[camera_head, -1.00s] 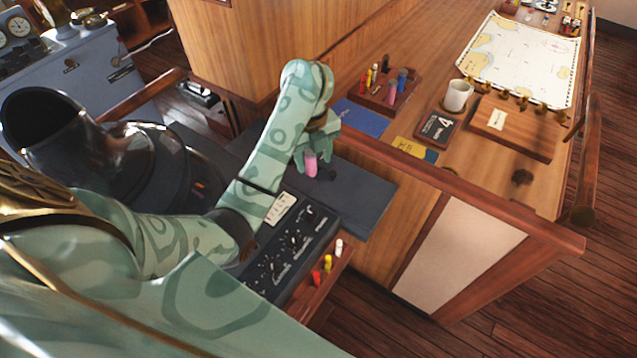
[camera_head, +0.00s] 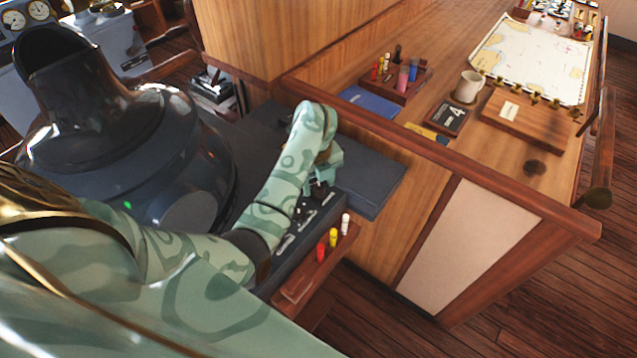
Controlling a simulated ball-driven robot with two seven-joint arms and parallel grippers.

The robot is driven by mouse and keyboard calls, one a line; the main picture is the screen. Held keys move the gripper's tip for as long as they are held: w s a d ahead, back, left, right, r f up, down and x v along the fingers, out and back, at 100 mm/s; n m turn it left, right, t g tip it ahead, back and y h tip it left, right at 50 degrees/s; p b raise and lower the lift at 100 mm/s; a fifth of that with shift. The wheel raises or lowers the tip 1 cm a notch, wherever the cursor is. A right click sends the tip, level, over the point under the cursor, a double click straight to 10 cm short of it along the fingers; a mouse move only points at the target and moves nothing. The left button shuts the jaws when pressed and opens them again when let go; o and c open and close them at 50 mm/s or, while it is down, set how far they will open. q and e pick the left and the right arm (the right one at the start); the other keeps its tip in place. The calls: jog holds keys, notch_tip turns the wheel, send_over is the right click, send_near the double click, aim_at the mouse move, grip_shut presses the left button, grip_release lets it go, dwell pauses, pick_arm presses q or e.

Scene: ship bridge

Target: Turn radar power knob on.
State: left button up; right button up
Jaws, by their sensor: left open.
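The radar (camera_head: 120,130) is a dark, glossy rounded unit with a black viewing hood at the left. A small green light (camera_head: 127,205) shows on its body. A dark control panel (camera_head: 318,214) with knobs and pale labels lies right of it, partly covered by my left arm. My left gripper (camera_head: 319,188) is open and low over the panel's far end, close to a dark knob there. I cannot tell whether it touches the knob, or which knob is the power knob. My right gripper is not in view.
A wooden ledge with red, yellow and white markers (camera_head: 333,238) runs along the panel's near side. A wooden counter edge (camera_head: 460,180) rises beyond. On the counter are a mug (camera_head: 470,87), a pen holder (camera_head: 400,88) and a chart (camera_head: 535,55).

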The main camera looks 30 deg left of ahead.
pick_arm(q)
jog(key=shift+c, duration=0.9)
jog(key=shift+s+d+r, duration=0.1)
jog(key=shift+d, duration=0.2)
jog(key=c, duration=0.8)
jog(key=shift+a, duration=0.15)
jog(key=shift+m, duration=0.4)
jog(key=m+p, duration=0.1)
jog(key=m, duration=0.1)
jog(key=shift+s+m+p, duration=0.1)
jog(key=shift+m+p, duration=0.2)
jog(key=shift+p, duration=0.1)
jog(key=m+p, duration=0.1)
jog(key=m, duration=0.1)
jog(key=shift+r+m, duration=0.1)
jog(key=shift+m, duration=0.2)
jog(key=shift+m+p, duration=0.55)
jog(key=shift+m, duration=0.95)
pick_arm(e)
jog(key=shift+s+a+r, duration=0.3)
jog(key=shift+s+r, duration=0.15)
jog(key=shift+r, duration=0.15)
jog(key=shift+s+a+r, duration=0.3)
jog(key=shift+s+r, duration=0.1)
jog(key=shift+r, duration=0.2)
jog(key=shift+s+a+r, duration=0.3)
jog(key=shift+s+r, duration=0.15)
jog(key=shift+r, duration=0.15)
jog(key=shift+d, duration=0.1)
